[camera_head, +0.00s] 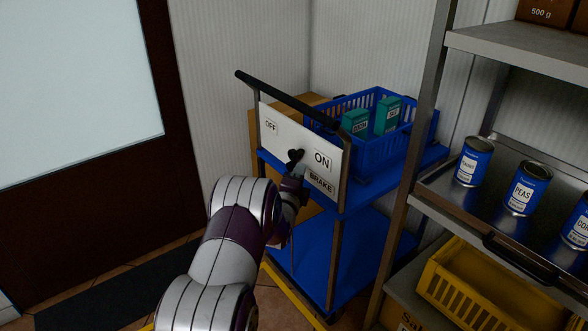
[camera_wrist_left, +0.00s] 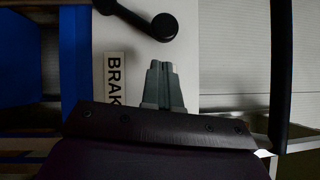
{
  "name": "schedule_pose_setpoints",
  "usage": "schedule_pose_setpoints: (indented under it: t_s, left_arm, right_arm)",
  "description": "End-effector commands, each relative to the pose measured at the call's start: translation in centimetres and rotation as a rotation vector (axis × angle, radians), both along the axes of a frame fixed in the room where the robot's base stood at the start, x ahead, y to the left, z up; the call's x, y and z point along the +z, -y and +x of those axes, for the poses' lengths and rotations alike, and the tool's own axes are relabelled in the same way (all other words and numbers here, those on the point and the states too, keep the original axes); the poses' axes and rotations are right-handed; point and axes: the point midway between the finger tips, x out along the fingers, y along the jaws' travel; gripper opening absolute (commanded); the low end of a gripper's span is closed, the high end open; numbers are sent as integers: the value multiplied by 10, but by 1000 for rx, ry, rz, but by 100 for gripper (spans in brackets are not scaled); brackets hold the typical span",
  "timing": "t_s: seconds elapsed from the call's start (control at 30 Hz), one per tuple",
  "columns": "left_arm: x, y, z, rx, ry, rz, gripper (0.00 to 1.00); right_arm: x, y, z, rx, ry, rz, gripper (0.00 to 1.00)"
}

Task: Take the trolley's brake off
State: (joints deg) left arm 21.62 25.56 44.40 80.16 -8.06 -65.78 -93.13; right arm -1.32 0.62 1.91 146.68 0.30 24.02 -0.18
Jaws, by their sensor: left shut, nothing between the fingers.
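The trolley (camera_head: 330,206) is blue, with a white panel (camera_head: 284,128) on its end marked OFF at left, ON at right and BRAKE below. A black brake lever (camera_head: 295,156) with a round knob sits on the panel between the OFF and ON labels, partly hidden low down. The lever also shows in the left wrist view (camera_wrist_left: 164,27), its knob just beyond my fingertips. My left gripper (camera_head: 300,171) is at the panel, shut and empty; in the left wrist view its fingers (camera_wrist_left: 163,68) point at the knob. My right gripper is not in view.
A blue crate (camera_head: 362,151) with green boxes stands on the trolley's top, behind the black handle (camera_head: 286,99). A metal shelf (camera_head: 500,225) with blue cans stands close at right, over a yellow crate (camera_head: 466,292). A door (camera_head: 80,90) is at left.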

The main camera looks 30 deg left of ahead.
Motion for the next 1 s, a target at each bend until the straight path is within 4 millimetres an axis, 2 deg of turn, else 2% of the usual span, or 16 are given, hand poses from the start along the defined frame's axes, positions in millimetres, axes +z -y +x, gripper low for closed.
schedule_pose_setpoints:
  t_s: [0.1, 0.23, 0.63, 1.0]
  left_arm:
    - [2, -14, 7, 1, 0, 1, 0]
    - [4, -21, 12, 0, 1, 1, 0]
    - [5, -23, 13, -1, -1, -1, 0]
    - [12, -27, 14, 0, -23, -56, 0]
  right_arm:
    - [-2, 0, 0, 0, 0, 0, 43]
    - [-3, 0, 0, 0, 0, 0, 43]
    - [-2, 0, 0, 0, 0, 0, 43]
    - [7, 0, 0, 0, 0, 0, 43]
